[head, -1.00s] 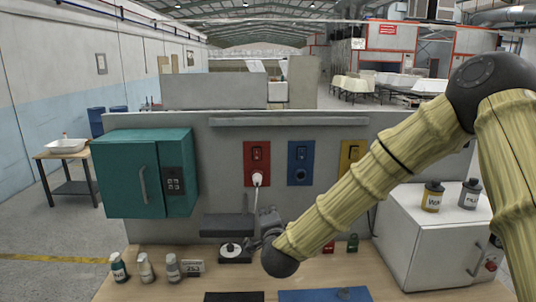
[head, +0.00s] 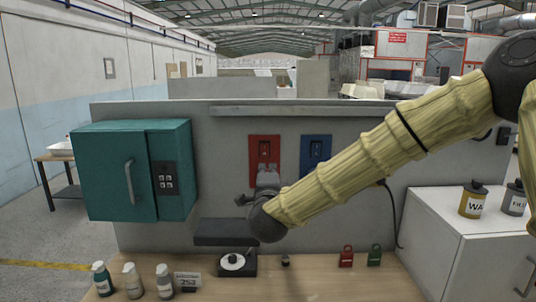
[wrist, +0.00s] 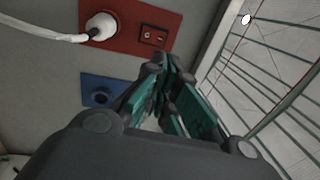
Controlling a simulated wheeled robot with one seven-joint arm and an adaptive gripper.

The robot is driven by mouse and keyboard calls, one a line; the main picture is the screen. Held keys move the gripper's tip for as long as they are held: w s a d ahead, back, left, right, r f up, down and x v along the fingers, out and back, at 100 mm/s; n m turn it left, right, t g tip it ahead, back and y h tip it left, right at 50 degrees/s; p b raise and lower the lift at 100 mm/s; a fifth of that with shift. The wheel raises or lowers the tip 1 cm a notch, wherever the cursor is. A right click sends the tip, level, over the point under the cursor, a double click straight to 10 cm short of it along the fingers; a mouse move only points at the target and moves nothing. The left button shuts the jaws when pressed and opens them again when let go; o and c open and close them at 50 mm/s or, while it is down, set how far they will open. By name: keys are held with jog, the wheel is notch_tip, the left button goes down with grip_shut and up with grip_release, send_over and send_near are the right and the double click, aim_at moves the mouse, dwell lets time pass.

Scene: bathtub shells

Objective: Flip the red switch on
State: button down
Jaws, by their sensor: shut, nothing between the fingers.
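The red switch (head: 264,149) is a black rocker in the upper part of a red wall plate (head: 253,157). In the wrist view the rocker (wrist: 154,36) sits on the red plate (wrist: 125,40) beside a white plug (wrist: 100,26) with a cable. My gripper (head: 267,172) is in front of the lower part of this plate and hides the socket in the head view. In the wrist view my gripper (wrist: 165,80) has its teal-padded fingers close together, just below the rocker in the picture. I cannot tell whether the tips touch the plate.
A blue plate (head: 315,155) with a switch is to the right of the red one; its socket shows in the wrist view (wrist: 101,96). A teal cabinet (head: 110,175) is at left. Bottles (head: 133,281), a round device (head: 234,264) and padlocks (head: 346,256) stand on the bench.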

jog(key=p, duration=0.8)
send_near(269, 144)
jog(key=w, duration=0.3)
jog(key=w+r, duration=0.1)
jog(key=w, duration=0.1)
jog(key=shift+w, duration=0.3)
jog(key=shift+w+f+b, duration=0.15)
jog(key=shift+w+b, duration=0.1)
jog(key=shift+b, duration=0.45)
